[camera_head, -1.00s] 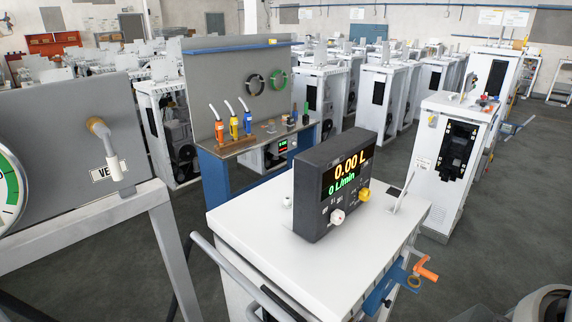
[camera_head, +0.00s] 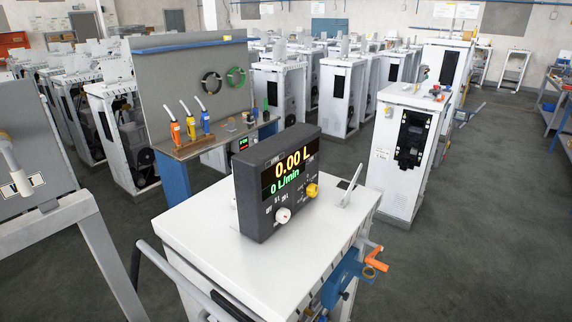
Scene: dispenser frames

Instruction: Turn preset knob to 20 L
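A dark grey control box (camera_head: 262,200) stands on the white top of a dispenser cabinet (camera_head: 190,232) in the head view. Its display (camera_head: 290,172) reads 0.00 L in yellow and 0 L/min in green. Below the display are a white knob (camera_head: 283,215) with a reddish mark and a yellow knob (camera_head: 312,190). Small markings surround both knobs but are too small to read, so I cannot tell which is the preset knob or where it points. Neither of my grippers is in view.
A blue valve fitting with an orange handle (camera_head: 372,264) juts from the cabinet's right side. A grey bar handle (camera_head: 150,262) curves at its left. A grey-framed panel (camera_head: 50,210) stands at the left. Other white cabinets (camera_head: 405,160) fill the background. Open floor lies at the right.

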